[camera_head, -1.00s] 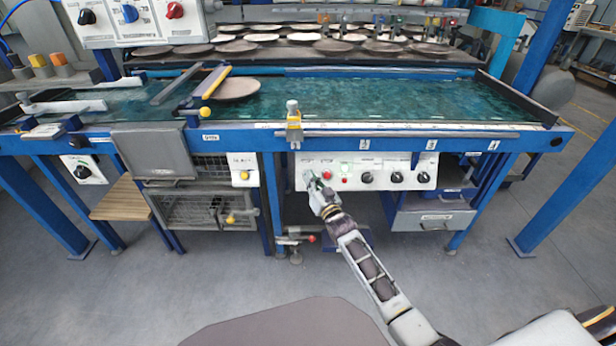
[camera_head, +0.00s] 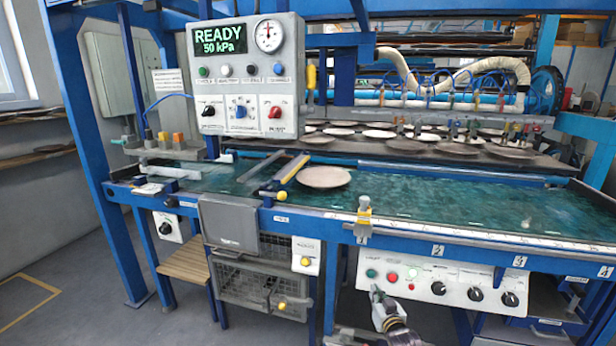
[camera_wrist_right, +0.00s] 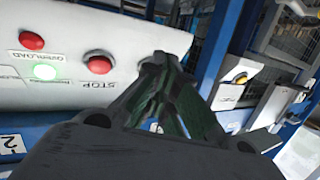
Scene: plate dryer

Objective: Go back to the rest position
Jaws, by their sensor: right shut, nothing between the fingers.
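My right gripper (camera_head: 377,294) is at the left end of the lower white control panel (camera_head: 455,272), just below a green button (camera_head: 371,273) and a red button (camera_head: 392,276) in the head view. In the right wrist view its fingers (camera_wrist_right: 161,60) are closed together and empty. They are beside the red STOP button (camera_wrist_right: 100,64). I cannot tell whether they touch the panel. A lit green lamp (camera_wrist_right: 45,72) and another red button (camera_wrist_right: 31,41) are farther left there. My left gripper is not in view.
The blue machine frame and its green belt (camera_head: 430,195) are above the arm. A round plate (camera_head: 323,177) lies on the belt. An upper control box (camera_head: 243,90) reads READY, 50 kPa. Wire baskets (camera_head: 250,285) and a wooden stool (camera_head: 187,263) are to the left.

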